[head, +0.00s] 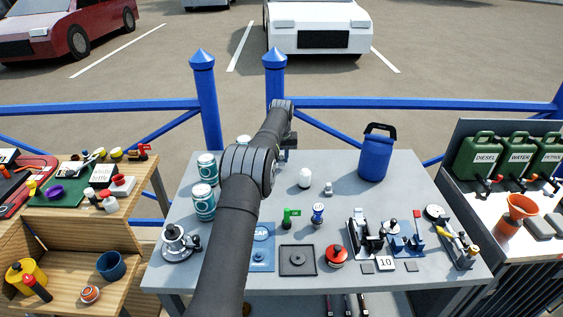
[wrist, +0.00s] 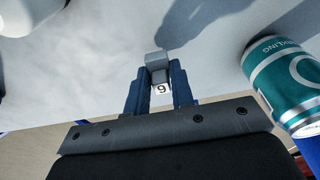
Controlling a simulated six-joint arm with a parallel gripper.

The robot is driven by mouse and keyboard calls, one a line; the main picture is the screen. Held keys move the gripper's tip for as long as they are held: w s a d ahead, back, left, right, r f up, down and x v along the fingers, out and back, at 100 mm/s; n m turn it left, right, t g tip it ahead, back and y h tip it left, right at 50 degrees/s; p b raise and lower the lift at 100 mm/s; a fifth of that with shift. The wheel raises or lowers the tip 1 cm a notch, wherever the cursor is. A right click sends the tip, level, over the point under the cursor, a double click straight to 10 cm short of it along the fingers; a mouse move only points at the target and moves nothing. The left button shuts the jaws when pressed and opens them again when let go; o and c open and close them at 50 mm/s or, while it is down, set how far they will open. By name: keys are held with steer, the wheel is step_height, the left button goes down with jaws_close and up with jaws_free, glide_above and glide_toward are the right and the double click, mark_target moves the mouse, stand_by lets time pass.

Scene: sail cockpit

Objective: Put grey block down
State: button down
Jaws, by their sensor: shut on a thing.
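My gripper (wrist: 159,84) is shut on a small grey block (wrist: 157,60) between its two blue fingers in the wrist view. I cannot tell whether the block touches the table. In the head view my gripper (head: 288,150) is over the far side of the grey table (head: 340,205), partly hidden by my arm. The held block is not clearly visible there.
Teal cans (head: 204,203) stand left of my arm; one shows close by in the wrist view (wrist: 285,85). A white egg-shaped thing (head: 305,178), a small grey piece (head: 328,189) and a blue jug (head: 375,155) stand to the right. The table between them is clear.

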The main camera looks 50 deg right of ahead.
steer(key=shift+f, duration=1.1)
steer(key=shift+f, duration=0.15)
steer(key=c, duration=1.2)
jaws_free()
steer(key=shift+c, duration=0.2)
step_height(320, 180, up, 12)
steer(key=s+a, duration=0.1)
steer(key=shift+s+a, duration=0.15)
steer(key=shift+s, duration=0.05)
